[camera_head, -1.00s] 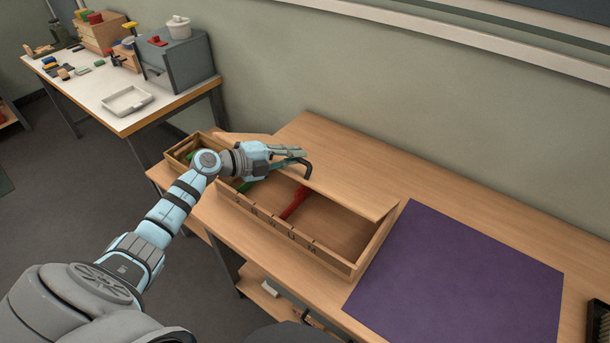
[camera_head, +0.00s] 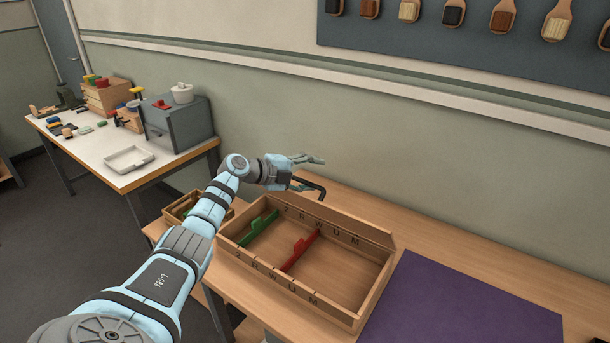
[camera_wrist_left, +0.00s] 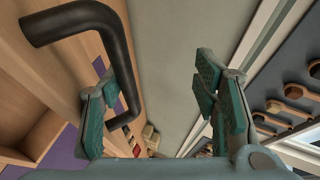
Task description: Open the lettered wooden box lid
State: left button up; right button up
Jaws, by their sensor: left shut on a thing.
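The wooden box (camera_head: 273,286) stands on the wooden table with its inside exposed. Letters run along its front wall and along the back inside face. A green divider (camera_head: 259,229) and a red divider (camera_head: 301,250) stand inside. The lid is swung up and back; I cannot clearly separate it from the back wall. My left gripper (camera_head: 308,170) is above the box's back left corner, at the black bar handle (camera_head: 322,190), and is shut on it. In the left wrist view the handle (camera_wrist_left: 122,62) lies by the left finger, and the fingers look apart. My right gripper is not in view.
A purple mat (camera_head: 450,305) lies right of the box. A small wooden tray (camera_head: 172,214) sits at its left. A white table (camera_head: 118,178) with a grey cabinet (camera_head: 180,125) stands back left. The wall is close behind; brushes hang on a panel (camera_head: 400,35).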

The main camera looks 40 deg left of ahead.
pick_arm(q)
jog(key=shift+w+d, duration=0.1)
jog(key=shift+w, duration=0.05)
dwell(0.7)
jog(key=o, duration=1)
jog(key=shift+f, duration=0.1)
jog(key=shift+c, duration=0.9)
jog(key=shift+c, duration=0.3)
